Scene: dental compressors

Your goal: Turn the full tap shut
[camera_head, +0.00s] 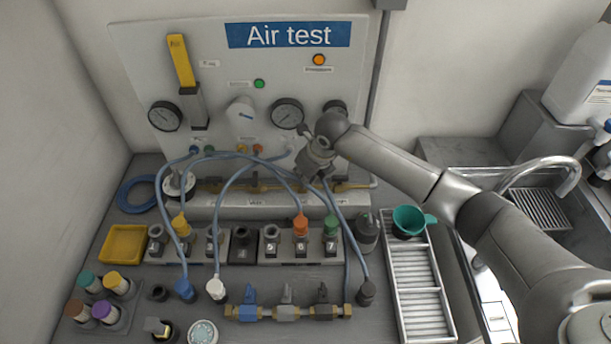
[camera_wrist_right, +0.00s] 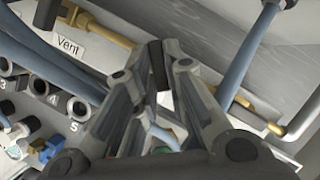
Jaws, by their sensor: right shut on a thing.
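A brass pipe line with taps (camera_head: 284,187) runs along the foot of the Air test panel (camera_head: 220,120). In the right wrist view a label reading Vent (camera_wrist_right: 68,47) sits beside a brass tap (camera_wrist_right: 98,27). My right gripper (camera_head: 312,177) reaches down to the right part of this line. In the wrist view its fingers (camera_wrist_right: 164,66) are closed together on a narrow dark piece, which looks like a tap lever. The gripper hides most of that tap, and I cannot read its label. My left gripper is not in view.
Blue hoses (camera_head: 232,172) arch close to my right gripper. A row of numbered sockets (camera_head: 270,240) and a block of small valves (camera_head: 286,312) stand in front. A white rack (camera_head: 412,270) with a green cup (camera_head: 408,221) and a sink (camera_head: 540,208) lie to the right.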

